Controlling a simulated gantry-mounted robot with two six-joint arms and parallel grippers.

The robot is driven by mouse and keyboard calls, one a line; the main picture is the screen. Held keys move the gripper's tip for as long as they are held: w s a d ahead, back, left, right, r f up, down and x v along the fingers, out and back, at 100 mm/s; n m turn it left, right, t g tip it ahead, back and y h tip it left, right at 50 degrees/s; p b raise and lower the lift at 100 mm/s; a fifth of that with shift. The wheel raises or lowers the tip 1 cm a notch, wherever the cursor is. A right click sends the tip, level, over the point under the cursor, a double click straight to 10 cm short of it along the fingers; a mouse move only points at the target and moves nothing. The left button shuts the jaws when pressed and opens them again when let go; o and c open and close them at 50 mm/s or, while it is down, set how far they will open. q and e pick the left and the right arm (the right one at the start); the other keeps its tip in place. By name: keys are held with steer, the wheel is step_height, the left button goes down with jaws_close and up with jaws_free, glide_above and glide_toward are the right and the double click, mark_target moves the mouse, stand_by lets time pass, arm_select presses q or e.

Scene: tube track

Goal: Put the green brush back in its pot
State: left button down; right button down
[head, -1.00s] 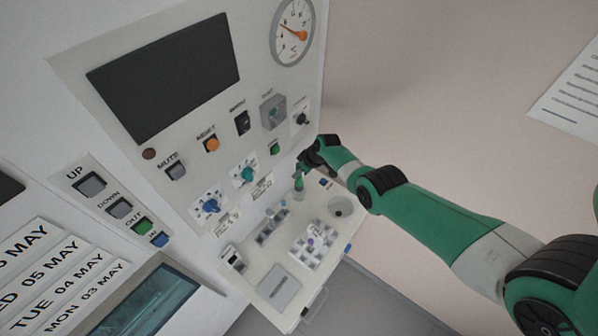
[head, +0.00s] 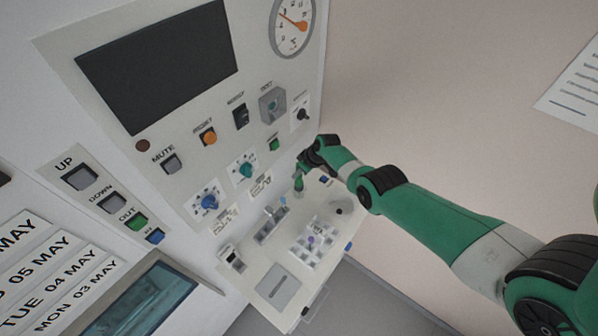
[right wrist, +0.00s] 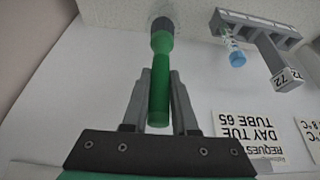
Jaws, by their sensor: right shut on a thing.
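My right gripper (head: 303,167) is over the back of the small white shelf below the panel. In the right wrist view its two fingers (right wrist: 158,105) are shut on the green brush (right wrist: 159,92) by the handle. The brush's dark grey end (right wrist: 162,25) points away from the gripper. The brush also shows small below the gripper in the head view (head: 298,184). A round grey pot-like thing with a dark centre (head: 341,207) is on the shelf to the right of the brush. My left gripper is not in view.
A rack (head: 270,224) holds a tube with a blue cap; it also shows in the right wrist view (right wrist: 265,45). A white block rack (head: 318,243) and a grey plate (head: 279,290) are nearer the shelf front. The panel with knobs (head: 208,202) rises close behind the gripper.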

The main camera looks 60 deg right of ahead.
steer(key=shift+f+b, duration=0.95)
steer(key=shift+f, duration=0.05)
steer(key=c, duration=0.6)
jaws_free()
steer(key=shift+r, duration=0.1)
